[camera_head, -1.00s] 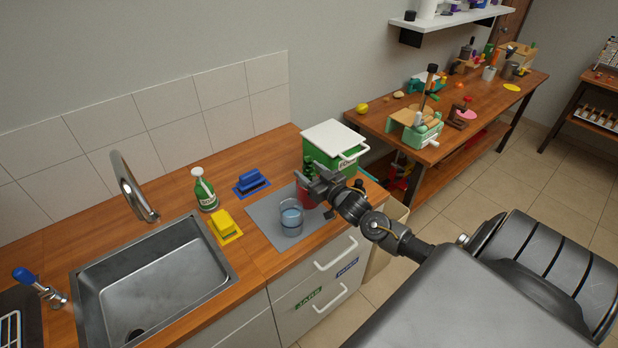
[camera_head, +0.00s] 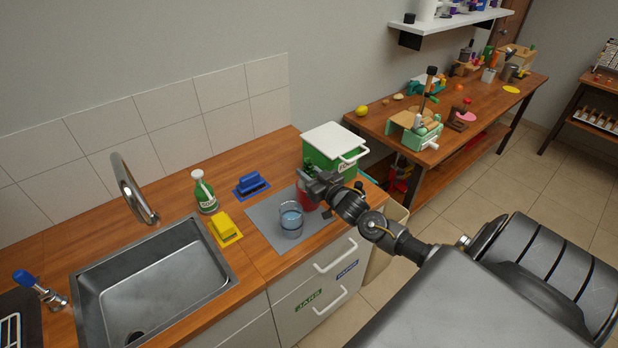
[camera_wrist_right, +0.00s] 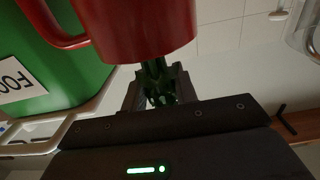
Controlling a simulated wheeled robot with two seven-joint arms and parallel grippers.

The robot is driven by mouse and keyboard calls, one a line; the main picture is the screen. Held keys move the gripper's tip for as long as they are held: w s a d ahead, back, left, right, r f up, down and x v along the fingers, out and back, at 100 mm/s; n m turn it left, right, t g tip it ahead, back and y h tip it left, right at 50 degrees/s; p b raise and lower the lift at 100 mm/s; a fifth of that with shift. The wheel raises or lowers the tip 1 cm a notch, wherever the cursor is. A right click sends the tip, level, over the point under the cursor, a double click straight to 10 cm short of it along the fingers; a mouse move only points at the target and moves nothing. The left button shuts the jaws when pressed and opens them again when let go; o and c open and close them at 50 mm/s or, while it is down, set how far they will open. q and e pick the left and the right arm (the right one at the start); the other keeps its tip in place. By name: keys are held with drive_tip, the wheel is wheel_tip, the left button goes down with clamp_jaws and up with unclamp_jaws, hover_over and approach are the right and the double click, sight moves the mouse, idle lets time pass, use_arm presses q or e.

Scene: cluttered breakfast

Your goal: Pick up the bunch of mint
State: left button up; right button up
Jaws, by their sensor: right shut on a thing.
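The bunch of mint is a dark green clump (camera_head: 309,165) by the red mug (camera_head: 305,198) on the grey mat (camera_head: 262,222), partly hidden by my gripper. My right gripper (camera_head: 316,183) is at the mug's rim, shut on the mint. In the right wrist view the mint (camera_wrist_right: 158,88) shows between the fingers of the gripper (camera_wrist_right: 160,92), right against the red mug's edge (camera_wrist_right: 140,30). I cannot tell whether its stems are still inside the mug. My left gripper is not in view.
A glass of water (camera_head: 291,219) stands just in front of the mug. A green bin with a white lid (camera_head: 334,138) stands close behind.

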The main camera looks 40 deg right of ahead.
wheel_tip(320, 180, up, 10)
drive_tip(key=shift+f+b, duration=0.2)
drive_tip(key=shift+b, duration=0.75)
drive_tip(key=shift+a+r, duration=0.15)
drive_tip(key=s+a+r+n+g+y, duration=0.1)
drive_tip(key=s+a+r+n+y, duration=0.1)
drive_tip(key=a+n+y, duration=0.1)
drive_tip(key=s+a+r+n+g+y, duration=0.1)
drive_tip(key=s+a+n+y, duration=0.2)
drive_tip(key=a+y, duration=0.3)
drive_tip(key=shift+s+a+r, duration=0.35)
drive_tip(key=shift+a+r, duration=0.05)
drive_tip(key=shift+a, duration=0.55)
